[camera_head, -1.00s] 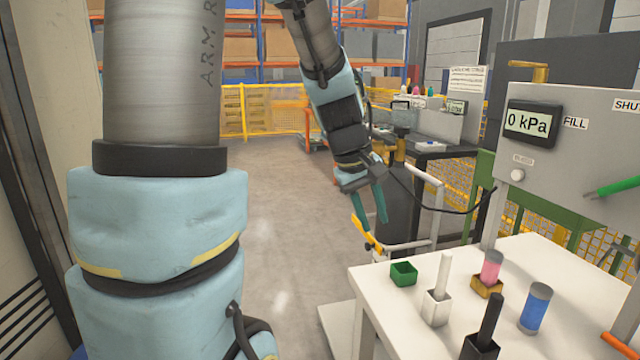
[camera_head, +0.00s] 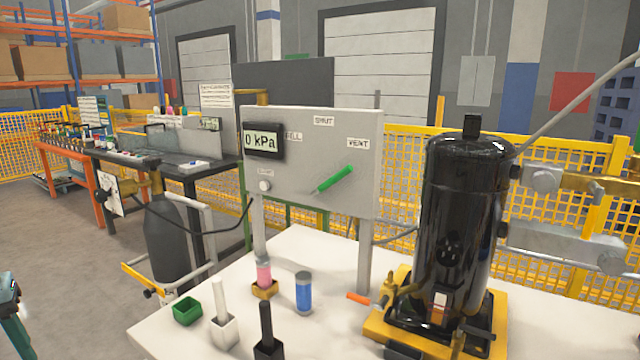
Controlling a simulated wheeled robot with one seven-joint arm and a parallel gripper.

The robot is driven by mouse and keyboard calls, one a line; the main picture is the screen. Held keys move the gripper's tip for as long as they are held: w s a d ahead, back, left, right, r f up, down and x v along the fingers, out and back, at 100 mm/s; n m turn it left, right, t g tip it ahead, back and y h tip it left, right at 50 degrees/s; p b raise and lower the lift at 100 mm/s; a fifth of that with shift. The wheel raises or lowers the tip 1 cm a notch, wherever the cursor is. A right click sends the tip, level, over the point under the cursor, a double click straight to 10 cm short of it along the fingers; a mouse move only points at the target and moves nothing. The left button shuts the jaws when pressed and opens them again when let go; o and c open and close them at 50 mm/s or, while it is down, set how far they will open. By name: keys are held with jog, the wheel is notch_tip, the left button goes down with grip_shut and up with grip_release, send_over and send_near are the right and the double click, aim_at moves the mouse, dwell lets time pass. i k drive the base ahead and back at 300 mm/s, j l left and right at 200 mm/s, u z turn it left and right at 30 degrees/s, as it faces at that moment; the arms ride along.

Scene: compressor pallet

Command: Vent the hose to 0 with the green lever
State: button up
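The green lever (camera_head: 334,180) is on the grey panel (camera_head: 312,148). It slants, with its thicker end up and right towards the VENT label (camera_head: 357,143). The SHUT label (camera_head: 324,121) is above it; the FILL label is partly hidden behind the display. The display (camera_head: 264,140) reads 0 kPa. A black hose (camera_head: 195,230) runs from the panel's left side towards a dark cylinder. Only part of my gripper (camera_head: 12,318) shows at the lower left edge, far from the lever; its opening cannot be judged.
A white table (camera_head: 215,290) stands before the panel with a green box (camera_head: 187,311), a blue cylinder (camera_head: 304,292), a pink cylinder (camera_head: 264,274) and white and black holders. A black compressor (camera_head: 464,225) stands right of the panel. Open floor lies at left.

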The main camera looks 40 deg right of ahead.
aim_at(347, 170)
jog(key=z, duration=1.1)
